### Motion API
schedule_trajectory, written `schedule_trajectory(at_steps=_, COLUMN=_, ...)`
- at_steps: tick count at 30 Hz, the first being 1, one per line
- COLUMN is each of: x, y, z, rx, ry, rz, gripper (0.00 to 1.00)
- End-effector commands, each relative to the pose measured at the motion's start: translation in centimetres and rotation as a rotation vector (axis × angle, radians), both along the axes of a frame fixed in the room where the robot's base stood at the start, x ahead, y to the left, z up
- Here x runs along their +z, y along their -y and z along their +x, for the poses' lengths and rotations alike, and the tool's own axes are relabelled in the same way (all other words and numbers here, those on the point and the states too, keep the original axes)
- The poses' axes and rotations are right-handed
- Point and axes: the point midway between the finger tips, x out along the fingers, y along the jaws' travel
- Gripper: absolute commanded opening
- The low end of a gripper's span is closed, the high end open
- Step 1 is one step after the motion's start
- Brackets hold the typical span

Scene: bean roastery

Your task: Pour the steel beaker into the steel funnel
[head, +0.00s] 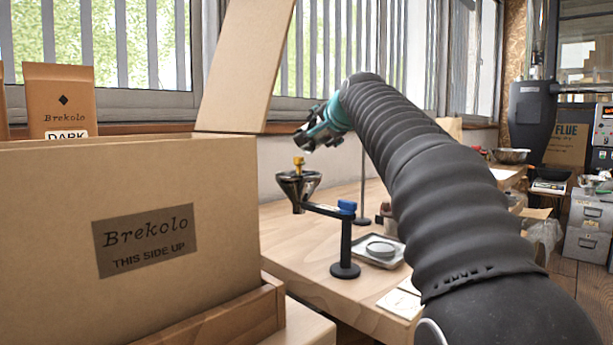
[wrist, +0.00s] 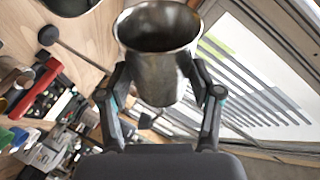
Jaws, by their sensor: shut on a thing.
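The steel funnel (head: 298,186) hangs in the arm of a black stand (head: 345,250) with a blue clamp on the bench. In the wrist view my gripper (wrist: 160,82) is shut on the steel beaker (wrist: 160,75), one finger on each side. The beaker's mouth shows a dark inside; I cannot tell its contents. The beaker is not clearly visible in the head view.
A large Brekolo carton (head: 60,225) fills the left foreground, with a wooden board (head: 245,65) leaning behind it. A grey tray (head: 378,255) with a round dish sits right of the stand. The window wall is close behind the bench.

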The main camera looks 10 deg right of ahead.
Motion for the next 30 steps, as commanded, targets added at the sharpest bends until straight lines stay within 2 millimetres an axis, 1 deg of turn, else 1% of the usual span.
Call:
schedule_trajectory(at_steps=1, x=1.1, y=1.0, z=0.4, rx=-0.006, ry=-0.053, rz=0.088, gripper=0.20)
schedule_trajectory(at_steps=3, x=0.4, y=1.7, z=0.9, rx=-0.007, ry=-0.129, rz=0.217, gripper=0.20)
schedule_trajectory(at_steps=4, x=0.0, y=1.8, z=1.0, rx=-0.005, ry=-0.148, rz=0.251, gripper=0.20)
schedule_trajectory(at_steps=6, x=-0.7, y=1.6, z=0.9, rx=-0.002, ry=-0.158, rz=0.270, gripper=0.20)
schedule_trajectory(at_steps=10, x=-0.9, y=1.7, z=1.0, rx=-0.002, ry=-0.172, rz=0.293, gripper=0.20)
schedule_trajectory(at_steps=13, x=-1.0, y=2.0, z=1.2, rx=-0.003, ry=-0.207, rz=0.351, gripper=0.20)
schedule_trajectory(at_steps=18, x=-2.0, y=2.8, z=1.6, rx=-0.004, ry=-0.310, rz=0.529, gripper=0.20)
schedule_trajectory(at_steps=23, x=-3.0, y=4.3, z=2.5, rx=-0.005, ry=-0.393, rz=0.671, gripper=0.20)
schedule_trajectory(at_steps=24, x=-3.6, y=4.3, z=2.5, rx=-0.003, ry=-0.426, rz=0.726, gripper=0.20)
schedule_trajectory(at_steps=26, x=-4.1, y=4.4, z=2.6, rx=-0.003, ry=-0.470, rz=0.801, gripper=0.20)
schedule_trajectory(at_steps=27, x=-3.8, y=4.3, z=2.5, rx=-0.001, ry=-0.485, rz=0.823, gripper=0.20)
schedule_trajectory(at_steps=30, x=-4.2, y=4.3, z=2.5, rx=-0.001, ry=-0.523, rz=0.886, gripper=0.20)
